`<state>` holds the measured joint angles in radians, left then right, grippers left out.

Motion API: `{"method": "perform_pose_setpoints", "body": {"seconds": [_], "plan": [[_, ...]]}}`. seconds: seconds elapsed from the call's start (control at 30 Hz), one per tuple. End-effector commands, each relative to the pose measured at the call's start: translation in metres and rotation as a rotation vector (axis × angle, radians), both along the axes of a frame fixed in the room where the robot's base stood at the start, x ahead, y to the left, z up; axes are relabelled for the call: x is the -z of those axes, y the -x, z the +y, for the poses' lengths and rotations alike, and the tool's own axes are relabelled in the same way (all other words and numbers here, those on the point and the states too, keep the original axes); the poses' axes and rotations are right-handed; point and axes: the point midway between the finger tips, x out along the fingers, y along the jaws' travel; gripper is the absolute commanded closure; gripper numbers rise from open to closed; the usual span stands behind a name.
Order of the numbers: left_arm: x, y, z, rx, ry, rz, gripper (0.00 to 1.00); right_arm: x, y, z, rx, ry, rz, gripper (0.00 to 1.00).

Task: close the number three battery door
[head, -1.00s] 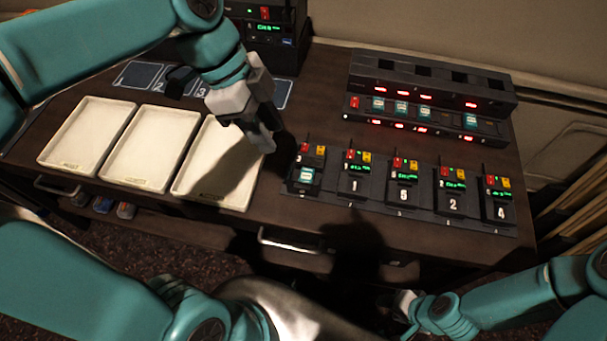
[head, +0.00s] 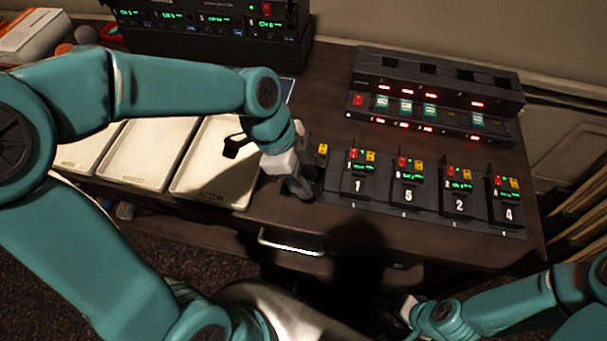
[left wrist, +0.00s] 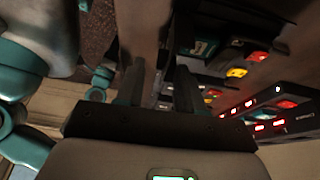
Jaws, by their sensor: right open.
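The number three pack (head: 322,149) is at the left end of the row of black packs. My left gripper (head: 298,187) covers most of it in the head view, including its door. In the left wrist view a pack with a teal battery face (left wrist: 203,47) shows just beyond the fingers, to their right. My left gripper's two fingers (left wrist: 160,82) are apart with nothing between them. I cannot tell whether a finger touches the door. My right gripper (head: 405,308) is open, low at the front, away from the packs.
Packs marked 1 (head: 357,187), 5 (head: 408,196), 2 (head: 459,205) and 4 (head: 508,213) stand close on the right. A charger (head: 435,95) with red lights is behind them. Pale trays (head: 215,190) lie left. A drawer handle (head: 290,243) is below the desk edge.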

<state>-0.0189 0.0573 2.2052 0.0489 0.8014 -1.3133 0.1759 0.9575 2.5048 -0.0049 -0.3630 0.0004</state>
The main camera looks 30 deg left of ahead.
Motion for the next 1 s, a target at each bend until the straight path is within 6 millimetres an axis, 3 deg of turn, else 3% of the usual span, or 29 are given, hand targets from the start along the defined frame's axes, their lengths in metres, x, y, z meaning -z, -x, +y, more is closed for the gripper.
{"method": "perform_pose_setpoints", "body": {"seconds": [0.03, 0.07, 0.17, 1.0], "plan": [[-0.0002, 0.0000, 0.0001, 0.000, 0.000, 0.000, 0.63, 0.0000, 0.0000, 0.0000, 0.000, 0.000, 0.000, 0.52], [-0.0002, 0.0000, 0.0001, 0.000, 0.000, 0.000, 0.69, 0.0000, 0.0000, 0.0000, 0.000, 0.000, 0.000, 0.52], [-0.0002, 0.0000, 0.0002, 0.000, 0.000, 0.000, 1.00, 0.0000, 0.0000, 0.0000, 0.000, 0.000, 0.000, 0.52], [-0.0026, -0.0048, 0.0018, 0.000, 0.015, 0.060, 1.00, -0.0084, -0.0001, -0.0001, 0.000, 0.000, 0.000, 0.52]]}}
